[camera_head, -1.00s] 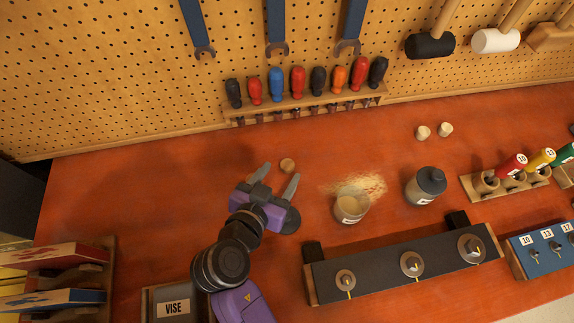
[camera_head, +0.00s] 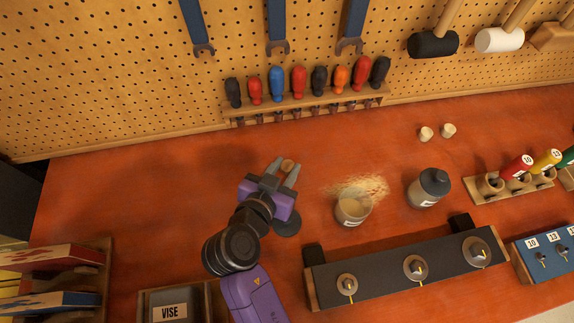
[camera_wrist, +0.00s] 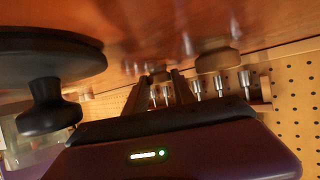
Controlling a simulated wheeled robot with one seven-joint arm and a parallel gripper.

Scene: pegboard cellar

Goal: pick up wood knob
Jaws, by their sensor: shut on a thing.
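The wood knob (camera_head: 288,164) is a small, pale tan, rounded piece at the middle of the red-orange bench. My purple and grey gripper (camera_head: 285,168) reaches it from the front, with one finger on either side. The fingers are shut on the knob, which is at or very near the bench top. In the wrist view, the two dark fingers (camera_wrist: 162,82) point away toward the pegboard. The grip on the knob cannot be made out clearly there.
A black disc-shaped piece (camera_head: 286,222) lies just right of my gripper. A glass jar of sawdust (camera_head: 353,208) and a lidded jar (camera_head: 428,188) stand further right. Two more tan knobs (camera_head: 426,133) lie at the back. A screwdriver rack (camera_head: 310,103) lines the pegboard.

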